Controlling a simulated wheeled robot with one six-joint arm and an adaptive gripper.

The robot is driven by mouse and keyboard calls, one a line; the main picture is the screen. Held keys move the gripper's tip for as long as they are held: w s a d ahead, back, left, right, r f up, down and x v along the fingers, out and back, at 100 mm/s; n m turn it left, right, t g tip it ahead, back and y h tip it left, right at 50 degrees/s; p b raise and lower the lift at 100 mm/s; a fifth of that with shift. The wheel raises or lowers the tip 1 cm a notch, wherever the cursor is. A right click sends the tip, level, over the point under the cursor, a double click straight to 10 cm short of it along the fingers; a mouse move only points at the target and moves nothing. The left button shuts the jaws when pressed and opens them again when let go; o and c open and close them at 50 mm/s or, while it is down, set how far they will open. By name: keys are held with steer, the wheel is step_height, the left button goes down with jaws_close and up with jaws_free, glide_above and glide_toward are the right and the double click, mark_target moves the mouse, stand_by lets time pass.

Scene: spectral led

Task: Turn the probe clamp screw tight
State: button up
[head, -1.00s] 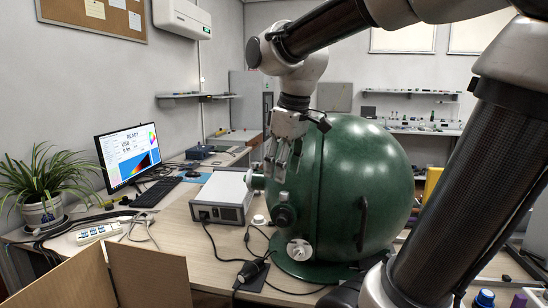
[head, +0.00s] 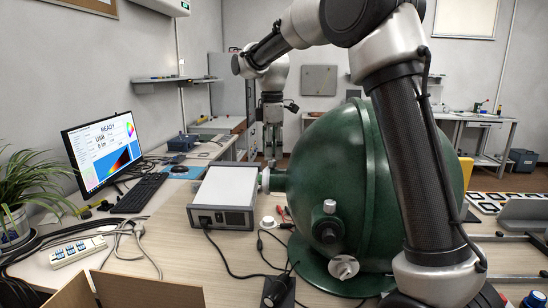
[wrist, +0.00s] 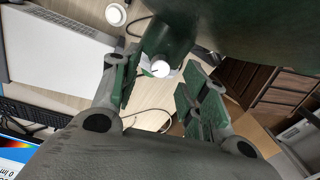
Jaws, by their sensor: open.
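The green sphere (head: 335,190) stands on the bench with a short green side neck (head: 279,181) that has a pale end, toward the instrument box. In the wrist view a white round knob (wrist: 161,69) with a dark line across it sits by the green neck (wrist: 168,38). I take it for the probe clamp screw. My gripper (head: 273,148) points down on the far side of the neck. In the wrist view my gripper (wrist: 158,100) is open and empty, with the knob seen between its fingers and not visibly touched. In the head view I cannot make out this knob.
The instrument box (head: 224,198) stands just left of the neck. A small white round part (head: 268,222) and cables lie in front. The monitor (head: 101,152) is at left.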

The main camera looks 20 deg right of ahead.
mark_target(272, 163)
steer(key=shift+f, duration=1.3)
jaws_close()
